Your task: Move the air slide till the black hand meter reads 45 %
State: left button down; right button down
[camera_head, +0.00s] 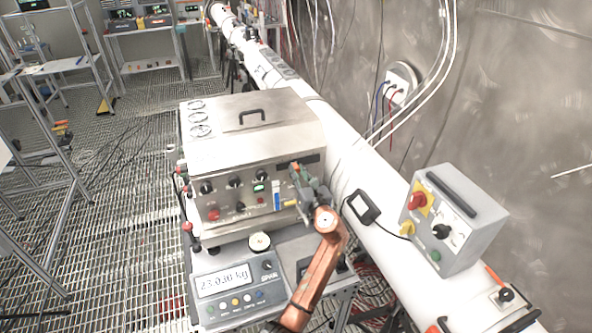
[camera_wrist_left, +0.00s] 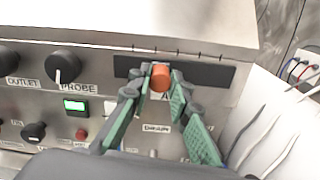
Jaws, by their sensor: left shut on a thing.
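The air slide's orange knob (camera_wrist_left: 160,76) sits in a dark horizontal slot (camera_wrist_left: 208,74) on the steel box's front panel, left of the slot's middle. My left gripper (camera_wrist_left: 160,82) is shut on the knob, its green-padded fingers on either side. The label below is mostly hidden by the fingers. In the head view my left gripper (camera_head: 299,172) is at the right part of the steel box (camera_head: 235,150). The black hand meter (camera_head: 362,207) rests on the white pipe to the right; its pale screen is too small to read. My right gripper is not in view.
A scale (camera_head: 225,300) below the box reads about 23.030 kg. Knobs, including one labelled PROBE (camera_wrist_left: 63,67), and a small green display (camera_wrist_left: 75,105) are left of my gripper.

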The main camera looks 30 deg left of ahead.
pick_arm(q)
jog(key=c, duration=1.8)
grip_release()
jog(key=shift+w, duration=0.1)
jog(key=shift+o, duration=0.2)
jog(key=v, duration=1.2)
jog(key=shift+d, duration=0.1)
